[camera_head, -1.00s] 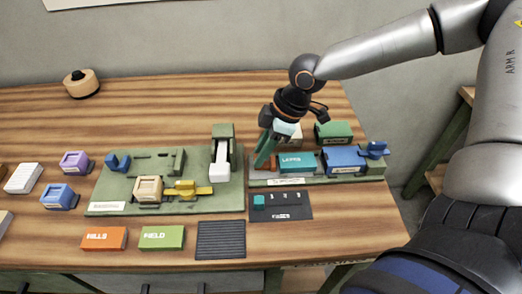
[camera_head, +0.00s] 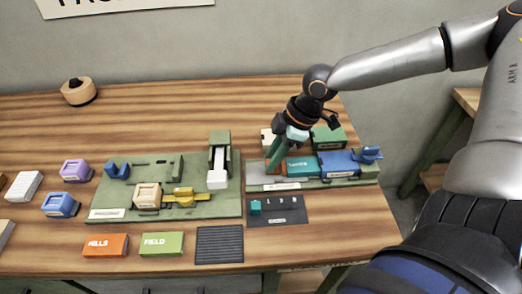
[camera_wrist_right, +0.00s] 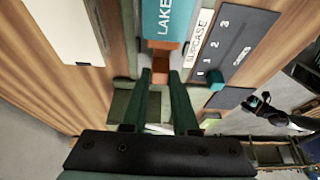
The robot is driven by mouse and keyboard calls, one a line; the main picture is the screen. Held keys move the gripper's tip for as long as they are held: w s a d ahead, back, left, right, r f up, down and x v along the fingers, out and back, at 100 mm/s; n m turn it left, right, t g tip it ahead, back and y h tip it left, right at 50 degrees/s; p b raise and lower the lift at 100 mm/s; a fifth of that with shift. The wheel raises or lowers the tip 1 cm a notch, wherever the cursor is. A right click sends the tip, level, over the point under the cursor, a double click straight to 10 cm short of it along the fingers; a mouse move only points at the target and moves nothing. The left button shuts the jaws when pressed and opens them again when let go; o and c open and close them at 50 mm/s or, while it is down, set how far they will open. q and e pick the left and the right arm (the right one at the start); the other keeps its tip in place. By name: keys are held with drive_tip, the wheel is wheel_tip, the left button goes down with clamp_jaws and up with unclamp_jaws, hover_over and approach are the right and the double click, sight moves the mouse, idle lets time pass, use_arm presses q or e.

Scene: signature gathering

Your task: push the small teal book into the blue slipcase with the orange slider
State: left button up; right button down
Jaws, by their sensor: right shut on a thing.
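The small teal book (camera_head: 302,167) lies in the green track, its right end at the mouth of the blue slipcase (camera_head: 341,164); I cannot tell how far inside it is. The orange slider (camera_head: 282,171) is at the book's left end. My right gripper (camera_head: 273,168) is shut on the slider. In the right wrist view its fingers (camera_wrist_right: 160,75) straddle the reddish-orange slider (camera_wrist_right: 160,45), with the teal book (camera_wrist_right: 165,17) just beyond. In that view, what appears to be my left gripper (camera_wrist_right: 263,103) is small and far off; its jaws are unclear.
A green block (camera_head: 328,138) and a cream block (camera_head: 267,140) stand behind the track. A dark numbered board (camera_head: 285,214) with a teal marker lies in front. A green fixture board (camera_head: 125,192) is to the left. Orange and green books lie near the front edge.

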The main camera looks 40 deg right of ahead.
drive_tip(key=shift+s+d, duration=0.1)
drive_tip(key=shift+d, duration=0.2)
drive_tip(key=c, duration=0.7)
unclamp_jaws()
drive_tip(key=shift+p+v, duration=1.9)
drive_tip(key=shift+v, duration=4.35)
drive_tip(key=shift+s, duration=0.15)
